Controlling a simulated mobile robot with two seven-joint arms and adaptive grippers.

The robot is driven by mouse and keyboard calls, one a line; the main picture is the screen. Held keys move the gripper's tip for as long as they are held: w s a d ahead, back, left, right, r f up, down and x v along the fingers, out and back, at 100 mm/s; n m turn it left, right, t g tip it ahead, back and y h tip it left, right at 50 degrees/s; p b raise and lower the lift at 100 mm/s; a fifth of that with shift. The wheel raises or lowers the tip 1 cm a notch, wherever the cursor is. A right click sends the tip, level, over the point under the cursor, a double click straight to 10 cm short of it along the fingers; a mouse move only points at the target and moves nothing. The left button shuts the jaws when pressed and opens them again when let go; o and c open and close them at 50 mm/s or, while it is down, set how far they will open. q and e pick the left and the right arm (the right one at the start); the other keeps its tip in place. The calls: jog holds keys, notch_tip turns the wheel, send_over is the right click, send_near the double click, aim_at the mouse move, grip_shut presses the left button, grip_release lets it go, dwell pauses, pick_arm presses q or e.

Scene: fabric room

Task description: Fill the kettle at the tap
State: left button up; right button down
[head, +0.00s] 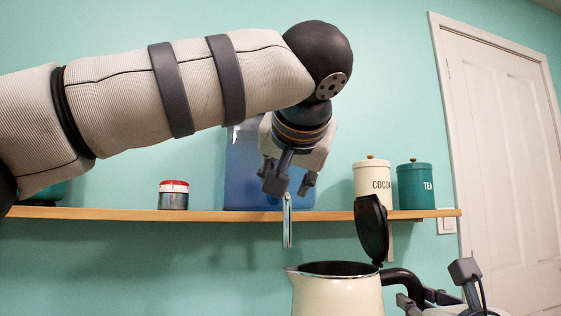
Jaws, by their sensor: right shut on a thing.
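The cream kettle (340,296) is at the bottom of the head view, cut off below. It is upright, and its black lid (371,230) stands open. My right gripper (432,298) is at the lower right, shut on the kettle's black handle (404,280). My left gripper (290,186) points down above the kettle, and its fingers look apart. A thin pale strip (288,228) hangs just below it, over the spout side; I cannot tell what it is or whether it touches the fingers. No tap can be made out, and the kettle's inside is barely visible.
A wooden shelf (110,213) crosses the wall behind. On it stand a red-lidded jar (173,195), a blue container (240,180) partly hidden by my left arm, a cream cocoa tin (371,180) and a teal tea tin (415,187). A white door (505,150) is at the right.

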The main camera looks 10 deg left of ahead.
pick_arm(q)
notch_tip(320, 180, up, 5)
jog(key=s+d+n+t+y, duration=0.2)
jog(key=d+n+y, duration=0.1)
jog(key=n+y, duration=0.3)
jog(key=shift+n+h, duration=0.4)
jog(key=shift+h, duration=0.3)
jog(key=x, duration=1.2)
jog(key=shift+w, duration=0.1)
jog(key=shift+c, duration=0.3)
grip_shut()
